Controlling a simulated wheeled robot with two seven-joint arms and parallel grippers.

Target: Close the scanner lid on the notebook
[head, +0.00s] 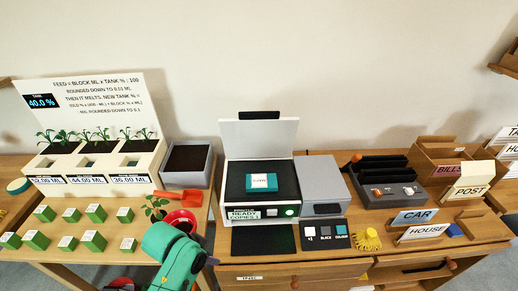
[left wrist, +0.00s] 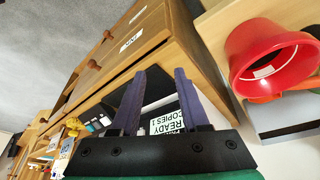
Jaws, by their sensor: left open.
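The scanner (head: 238,215) stands on the wooden desk in the head view, with its pale lid (head: 262,138) raised upright at the back. A teal notebook (head: 262,182) with a white label lies on the dark scanner bed. The front panel reads READY, COPIES 1, and has a green light; it also shows between my fingers in the left wrist view (left wrist: 178,124). My left gripper (left wrist: 158,74) is open and empty, in front of and below the scanner front. In the head view my green left arm reaches in at the lower left, apart from the lid. My right gripper is not in view.
A grey box (head: 322,187) adjoins the scanner's right. Green blocks (head: 92,240) lie left. Space above the notebook is clear.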

